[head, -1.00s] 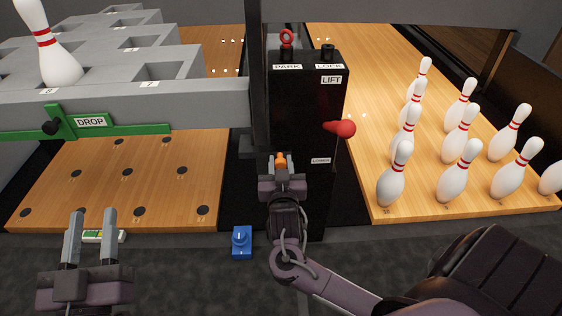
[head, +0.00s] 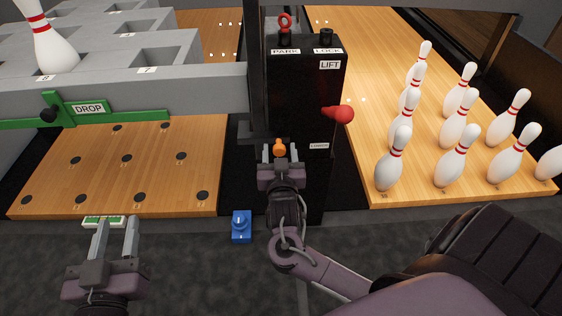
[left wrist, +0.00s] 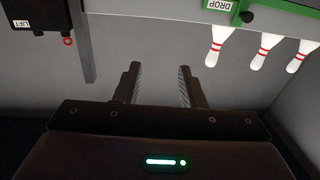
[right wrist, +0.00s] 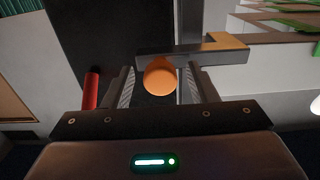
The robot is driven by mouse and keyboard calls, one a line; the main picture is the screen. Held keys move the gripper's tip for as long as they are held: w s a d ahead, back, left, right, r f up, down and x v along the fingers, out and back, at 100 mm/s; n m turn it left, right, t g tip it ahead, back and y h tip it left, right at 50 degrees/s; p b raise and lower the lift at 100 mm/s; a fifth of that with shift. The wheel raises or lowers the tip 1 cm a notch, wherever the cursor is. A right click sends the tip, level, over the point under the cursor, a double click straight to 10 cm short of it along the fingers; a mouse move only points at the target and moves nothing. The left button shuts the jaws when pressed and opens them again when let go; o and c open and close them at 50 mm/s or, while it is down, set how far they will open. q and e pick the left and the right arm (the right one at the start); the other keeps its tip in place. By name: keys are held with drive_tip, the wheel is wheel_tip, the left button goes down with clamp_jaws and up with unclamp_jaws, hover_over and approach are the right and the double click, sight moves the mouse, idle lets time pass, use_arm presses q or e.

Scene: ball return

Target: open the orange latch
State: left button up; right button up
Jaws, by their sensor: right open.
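The orange latch shows as a round orange knob (head: 279,148) low on the front left of the black lift box (head: 300,110). In the right wrist view the knob (right wrist: 160,77) is between the fingertips, with a gap on each side. A grey metal bar (right wrist: 190,53) lies behind it. My right gripper (head: 279,163) is open right at the knob, and its fingers partly hide the knob's base in the head view. My left gripper (head: 117,232) is open and empty at the lower left, over the dark floor, away from the latch.
A red lever knob (head: 340,113) sticks out at the box's right. A red ring (head: 285,22) marked PARK tops it. A blue block (head: 241,226) lies left of my right arm. A green DROP bar (head: 90,109) is at left; several pins (head: 457,155) stand at right.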

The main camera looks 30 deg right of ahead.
use_arm(q)
drive_tip(key=s+f+g+y, duration=0.1)
drive_tip(key=s+f+g, duration=0.1)
drive_tip(key=f, duration=0.4)
drive_tip(key=s+f+g+y+p, duration=0.1)
drive_tip(key=f+g, duration=0.2)
drive_tip(key=f, duration=0.2)
drive_tip(key=shift+s+a+f+g, duration=0.2)
drive_tip(key=shift+s+f+g, duration=0.2)
use_arm(e)
drive_tip(key=v, duration=0.7)
use_arm(q)
drive_tip(key=shift+s+r, duration=0.1)
use_arm(e)
drive_tip(key=shift+r, duration=0.1)
